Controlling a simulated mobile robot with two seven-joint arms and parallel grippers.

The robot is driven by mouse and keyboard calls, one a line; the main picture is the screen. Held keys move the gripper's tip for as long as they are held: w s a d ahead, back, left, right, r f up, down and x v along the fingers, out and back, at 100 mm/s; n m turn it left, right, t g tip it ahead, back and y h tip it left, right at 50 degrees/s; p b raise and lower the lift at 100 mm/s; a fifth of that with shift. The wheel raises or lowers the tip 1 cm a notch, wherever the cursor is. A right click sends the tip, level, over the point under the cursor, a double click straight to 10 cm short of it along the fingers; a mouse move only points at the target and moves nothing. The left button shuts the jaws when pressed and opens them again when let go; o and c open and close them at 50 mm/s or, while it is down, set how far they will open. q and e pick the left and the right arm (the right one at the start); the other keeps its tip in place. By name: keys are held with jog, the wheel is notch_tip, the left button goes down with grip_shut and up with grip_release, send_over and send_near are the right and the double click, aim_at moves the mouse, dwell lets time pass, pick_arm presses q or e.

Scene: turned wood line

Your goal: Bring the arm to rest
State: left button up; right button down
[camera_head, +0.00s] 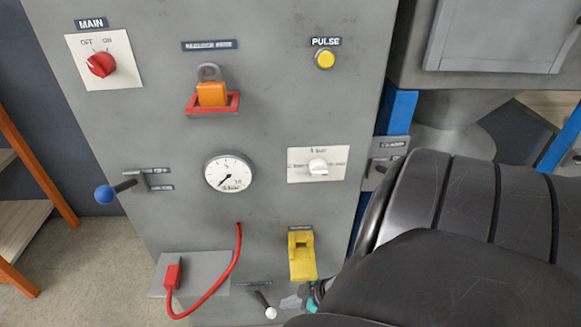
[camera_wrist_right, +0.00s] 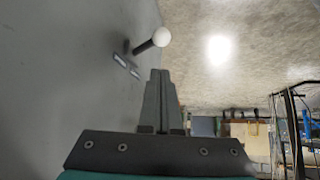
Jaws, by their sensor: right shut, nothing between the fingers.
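My right arm comes in from the right of the head view and covers its lower right part. My right gripper (camera_head: 291,302) shows only in small part, low before the grey panel (camera_head: 270,120). In the right wrist view its fingers (camera_wrist_right: 160,78) are together with nothing between them. A lever with a white ball knob (camera_wrist_right: 160,38) stands out from the panel beyond the fingertips, apart from them in the picture. The same knob (camera_head: 271,312) shows at the bottom of the head view. My left gripper is not in view.
The panel carries a red MAIN switch (camera_head: 101,64), an orange padlock (camera_head: 211,94), a yellow button (camera_head: 325,59), a gauge (camera_head: 229,173), a white selector (camera_head: 318,167), a yellow cover (camera_head: 301,255), a blue-knobbed lever (camera_head: 106,193) and a red cable (camera_head: 226,277). Floor shows at lower left.

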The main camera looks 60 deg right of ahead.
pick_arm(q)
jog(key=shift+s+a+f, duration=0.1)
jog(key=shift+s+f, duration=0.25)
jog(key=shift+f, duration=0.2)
pick_arm(e)
jog(key=shift+s+d+r, duration=0.15)
jog(key=shift+s+r, duration=0.15)
jog(key=shift+r, duration=0.05)
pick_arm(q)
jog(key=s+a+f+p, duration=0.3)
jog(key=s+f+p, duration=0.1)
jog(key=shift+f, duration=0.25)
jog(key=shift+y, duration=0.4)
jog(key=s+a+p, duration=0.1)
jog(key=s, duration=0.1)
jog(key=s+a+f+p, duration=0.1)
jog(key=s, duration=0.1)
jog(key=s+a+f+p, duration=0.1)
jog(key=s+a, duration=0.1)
pick_arm(e)
jog(key=s+a+f+g+h, duration=0.1)
jog(key=s+a+f+g, duration=0.1)
jog(key=s+a, duration=0.4)
jog(key=s+a+f+m+g+h, duration=0.1)
jog(key=s+a+g+h, duration=0.1)
jog(key=s+a+g, duration=0.2)
jog(key=s+a, duration=0.2)
jog(key=s, duration=0.2)
jog(key=shift+a+f, duration=0.25)
jog(key=shift+f, duration=0.1)
